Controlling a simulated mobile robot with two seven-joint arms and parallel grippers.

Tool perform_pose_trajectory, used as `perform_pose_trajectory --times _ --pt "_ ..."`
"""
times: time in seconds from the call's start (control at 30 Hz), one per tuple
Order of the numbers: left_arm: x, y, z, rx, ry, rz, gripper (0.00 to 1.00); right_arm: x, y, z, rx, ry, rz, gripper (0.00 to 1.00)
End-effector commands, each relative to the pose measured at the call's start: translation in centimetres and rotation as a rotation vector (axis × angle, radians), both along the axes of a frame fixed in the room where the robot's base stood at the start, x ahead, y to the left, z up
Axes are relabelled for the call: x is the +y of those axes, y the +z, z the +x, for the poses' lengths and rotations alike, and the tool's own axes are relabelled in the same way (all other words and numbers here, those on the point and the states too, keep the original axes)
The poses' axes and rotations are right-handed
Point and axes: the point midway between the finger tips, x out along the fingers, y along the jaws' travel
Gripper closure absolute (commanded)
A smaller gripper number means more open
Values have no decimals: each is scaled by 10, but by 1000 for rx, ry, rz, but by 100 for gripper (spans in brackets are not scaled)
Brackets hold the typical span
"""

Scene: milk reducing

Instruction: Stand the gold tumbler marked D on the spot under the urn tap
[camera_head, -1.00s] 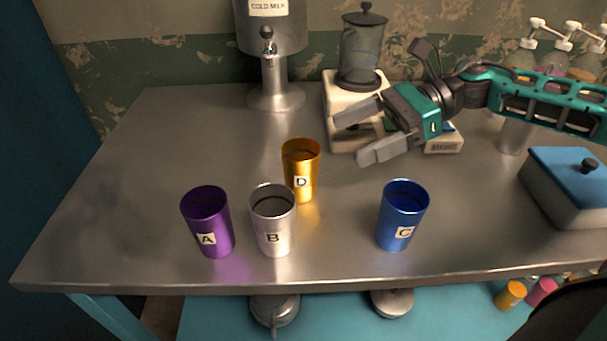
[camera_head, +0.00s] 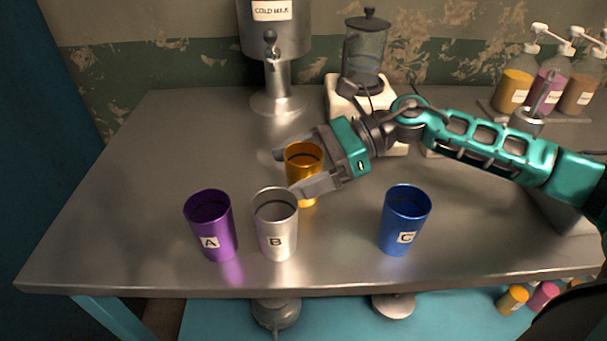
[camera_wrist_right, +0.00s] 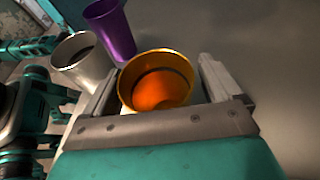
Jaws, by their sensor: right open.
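The gold tumbler (camera_head: 304,158) stands upright on the steel counter, behind the silver tumbler; my gripper hides its D label. My right gripper (camera_head: 296,170) is open, with one finger on each side of the gold tumbler. In the right wrist view the gold tumbler (camera_wrist_right: 157,82) sits between the two fingers, and the right gripper (camera_wrist_right: 155,85) shows a small gap on the right side. The urn (camera_head: 274,30) stands at the back left with its tap (camera_head: 270,42) above a round base (camera_head: 277,103), which is empty. My left gripper is not in the head view.
The silver tumbler B (camera_head: 276,225) stands close in front of the gold one. The purple tumbler A (camera_head: 210,226) is to its left and the blue tumbler C (camera_head: 405,220) to the right. A blender-like machine (camera_head: 365,55) stands behind my right arm. The counter's left side is clear.

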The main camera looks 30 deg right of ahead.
Motion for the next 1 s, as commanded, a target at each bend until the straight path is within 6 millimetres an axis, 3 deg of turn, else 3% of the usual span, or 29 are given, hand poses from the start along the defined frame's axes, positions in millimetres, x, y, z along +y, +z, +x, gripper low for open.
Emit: perform_pose_trajectory --times 0.3,0.9,1.0 --pt "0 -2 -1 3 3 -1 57 5 -2 1 -1 0 -1 10" --pt "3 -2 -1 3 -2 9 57 5 -2 1 -1 0 -1 68" --pt "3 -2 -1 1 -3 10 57 5 -2 1 -1 0 -1 71"
